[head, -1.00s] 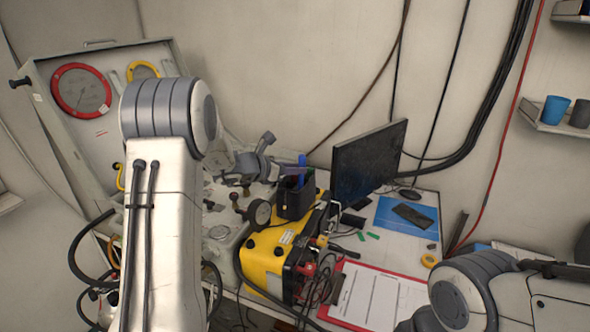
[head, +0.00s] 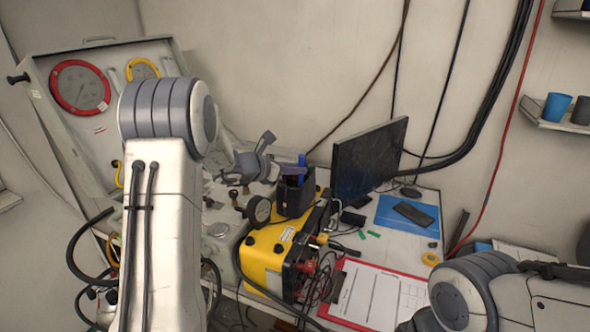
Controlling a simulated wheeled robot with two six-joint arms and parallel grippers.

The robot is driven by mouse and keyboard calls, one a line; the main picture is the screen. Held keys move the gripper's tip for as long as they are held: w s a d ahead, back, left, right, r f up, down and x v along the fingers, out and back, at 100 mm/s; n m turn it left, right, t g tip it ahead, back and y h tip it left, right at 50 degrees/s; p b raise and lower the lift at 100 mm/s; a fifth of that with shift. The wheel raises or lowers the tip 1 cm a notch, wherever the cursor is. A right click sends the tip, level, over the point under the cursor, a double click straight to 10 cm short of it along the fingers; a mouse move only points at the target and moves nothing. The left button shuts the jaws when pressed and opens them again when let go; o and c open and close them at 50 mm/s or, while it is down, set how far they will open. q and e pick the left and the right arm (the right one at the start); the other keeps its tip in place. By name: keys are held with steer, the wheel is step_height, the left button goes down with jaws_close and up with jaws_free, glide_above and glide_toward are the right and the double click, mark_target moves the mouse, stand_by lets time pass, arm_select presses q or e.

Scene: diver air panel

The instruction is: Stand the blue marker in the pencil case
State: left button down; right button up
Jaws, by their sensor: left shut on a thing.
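The blue marker (head: 302,160) stands roughly upright at the dark pencil case. My left gripper (head: 292,170) is shut on it, and the marker's top shows above the fingers. The pencil case (head: 294,200) is a small dark open box on top of the yellow unit. The gripper is right over the case's opening. The marker's lower end is hidden, so I cannot tell how deep it sits or whether it touches the bottom. My right arm shows at the lower right, but its gripper is out of view.
The yellow unit (head: 265,250) carries the case, with a round gauge (head: 259,210) to its left. A monitor (head: 369,160) stands close on the right. A red clipboard (head: 378,296) lies in front, and a blue mat (head: 392,214) lies behind it.

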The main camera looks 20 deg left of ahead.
stand_by(0.4)
arm_select(q)
steer(key=c, duration=0.6)
jaws_free()
steer(key=shift+c, duration=0.2)
step_height(320, 180, up, 9)
steer(key=p, duration=0.6)
stand_by(0.6)
